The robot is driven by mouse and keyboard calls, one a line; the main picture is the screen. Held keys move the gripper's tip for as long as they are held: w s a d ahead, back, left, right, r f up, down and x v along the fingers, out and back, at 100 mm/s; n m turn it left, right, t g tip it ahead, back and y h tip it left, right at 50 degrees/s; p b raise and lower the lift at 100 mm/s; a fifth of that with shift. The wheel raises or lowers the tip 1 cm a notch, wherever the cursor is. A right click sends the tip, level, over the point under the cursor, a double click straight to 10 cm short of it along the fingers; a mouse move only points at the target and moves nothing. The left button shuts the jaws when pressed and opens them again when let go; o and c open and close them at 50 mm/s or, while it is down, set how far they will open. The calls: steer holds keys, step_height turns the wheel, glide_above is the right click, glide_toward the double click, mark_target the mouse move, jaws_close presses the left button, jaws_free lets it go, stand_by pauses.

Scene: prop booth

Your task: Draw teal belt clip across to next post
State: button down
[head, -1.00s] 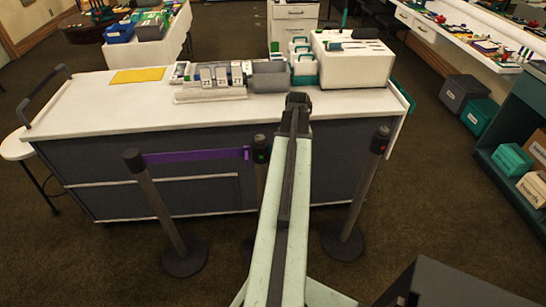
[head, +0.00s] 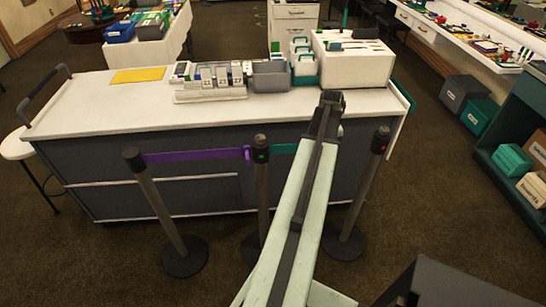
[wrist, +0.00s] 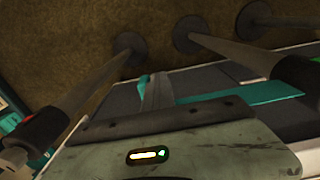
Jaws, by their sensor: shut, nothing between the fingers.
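The teal belt (head: 285,148) leaves the middle post (head: 260,185) to the right and passes behind my arm in the head view. In the wrist view the teal belt (wrist: 255,95) runs from the green-lit post head at right to my gripper (wrist: 155,92). A small teal piece shows beside the finger; I cannot tell whether it is the clip. My gripper is shut, with no grip on the belt visible.
A purple belt (head: 195,156) spans from the left post (head: 155,205) to the middle post. A white-topped cart (head: 100,115) stands close behind the posts, bearing trays and boxes. Carpet is clear at lower left.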

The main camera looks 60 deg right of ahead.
steer(key=s+d, duration=0.9)
steer(key=s, duration=0.4)
steer(key=shift+s+d, duration=0.2)
steer(key=shift+s, duration=0.15)
stand_by(0.6)
steer(key=shift+f, duration=0.1)
